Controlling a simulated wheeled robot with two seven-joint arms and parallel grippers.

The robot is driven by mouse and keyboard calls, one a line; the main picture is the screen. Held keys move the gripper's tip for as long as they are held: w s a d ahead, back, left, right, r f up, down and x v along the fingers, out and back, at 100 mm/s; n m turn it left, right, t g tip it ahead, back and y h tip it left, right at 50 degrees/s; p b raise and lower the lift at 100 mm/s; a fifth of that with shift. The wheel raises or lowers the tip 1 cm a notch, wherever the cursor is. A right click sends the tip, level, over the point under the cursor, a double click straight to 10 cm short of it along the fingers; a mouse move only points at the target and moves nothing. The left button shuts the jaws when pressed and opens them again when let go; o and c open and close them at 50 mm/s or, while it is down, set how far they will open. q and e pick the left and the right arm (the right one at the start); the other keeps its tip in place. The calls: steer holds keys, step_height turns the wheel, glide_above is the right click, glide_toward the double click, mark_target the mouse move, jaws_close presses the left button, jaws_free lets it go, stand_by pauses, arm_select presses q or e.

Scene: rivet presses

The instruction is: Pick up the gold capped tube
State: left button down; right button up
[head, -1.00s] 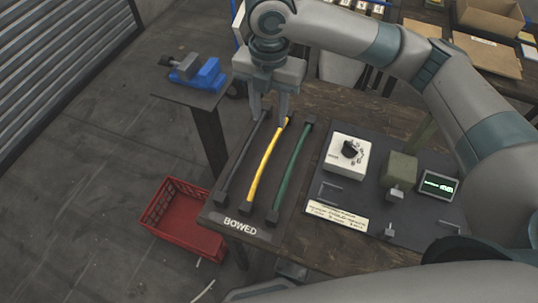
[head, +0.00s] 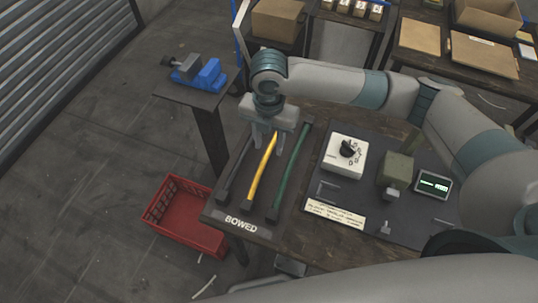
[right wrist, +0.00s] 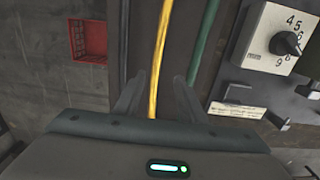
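A long yellow, slightly bowed tube (head: 258,178) lies on the dark board marked BOWED (head: 241,222), between a dark grey tube (head: 235,172) and a green tube (head: 289,172). It has a dark end at the near side; its far part is hidden by my right gripper. My right gripper (head: 268,148) points down over the upper part of the yellow tube. In the right wrist view its two fingers stand apart, with the yellow tube (right wrist: 160,60) running between them. I cannot tell whether they touch it. My left gripper is not in view.
A panel with a white dial box (head: 344,156), a green block press (head: 396,171) and a small display (head: 433,184) lies right of the tubes. A red crate (head: 186,215) sits on the floor at left. A blue vise (head: 200,73) stands on a side stand.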

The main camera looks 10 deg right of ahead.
mark_target(268, 157)
steer(key=shift+s+f+p, duration=0.15)
steer(key=shift+f+p, duration=0.3)
steer(key=shift+f, duration=0.1)
step_height(268, 157, down, 3)
steer(key=shift+s+a+f+p, duration=0.1)
steer(key=shift+a+p, duration=0.05)
steer(key=shift+p, duration=0.45)
steer(key=shift+f, duration=0.45)
jaws_close()
